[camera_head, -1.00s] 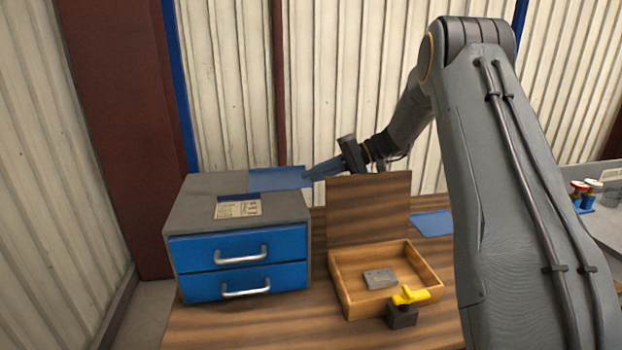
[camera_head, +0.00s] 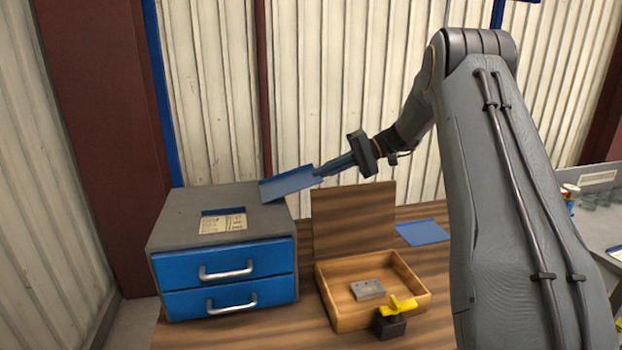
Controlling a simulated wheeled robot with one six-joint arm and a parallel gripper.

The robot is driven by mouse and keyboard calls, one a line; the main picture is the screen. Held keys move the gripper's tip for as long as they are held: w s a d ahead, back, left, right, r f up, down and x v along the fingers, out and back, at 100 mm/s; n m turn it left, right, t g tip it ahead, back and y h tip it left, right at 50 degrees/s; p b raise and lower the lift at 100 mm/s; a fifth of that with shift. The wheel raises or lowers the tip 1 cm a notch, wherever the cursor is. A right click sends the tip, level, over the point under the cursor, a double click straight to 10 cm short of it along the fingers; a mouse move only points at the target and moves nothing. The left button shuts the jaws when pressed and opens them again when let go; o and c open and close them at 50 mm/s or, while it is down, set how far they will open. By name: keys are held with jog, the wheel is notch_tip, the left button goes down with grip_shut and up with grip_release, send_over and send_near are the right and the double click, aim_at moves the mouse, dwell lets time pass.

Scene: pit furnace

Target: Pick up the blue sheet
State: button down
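A blue sheet (camera_head: 287,184) is at the tips of my gripper (camera_head: 318,172), above the right back edge of the grey cabinet top. The sheet is tilted, and its left corner is close to the cabinet top; I cannot tell whether it still touches. My gripper is shut on the sheet's right edge. A second blue sheet (camera_head: 423,232) lies flat on the wooden table, right of the open box lid.
The grey cabinet (camera_head: 180,215) with blue drawers bears a paper label (camera_head: 222,223). An open wooden box (camera_head: 338,309) holds a grey metal block (camera_head: 367,289). A yellow-handled clamp (camera_head: 398,306) stands at the box's front right corner.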

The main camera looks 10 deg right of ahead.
jog(key=v, duration=0.7)
jog(key=shift+d, duration=0.3)
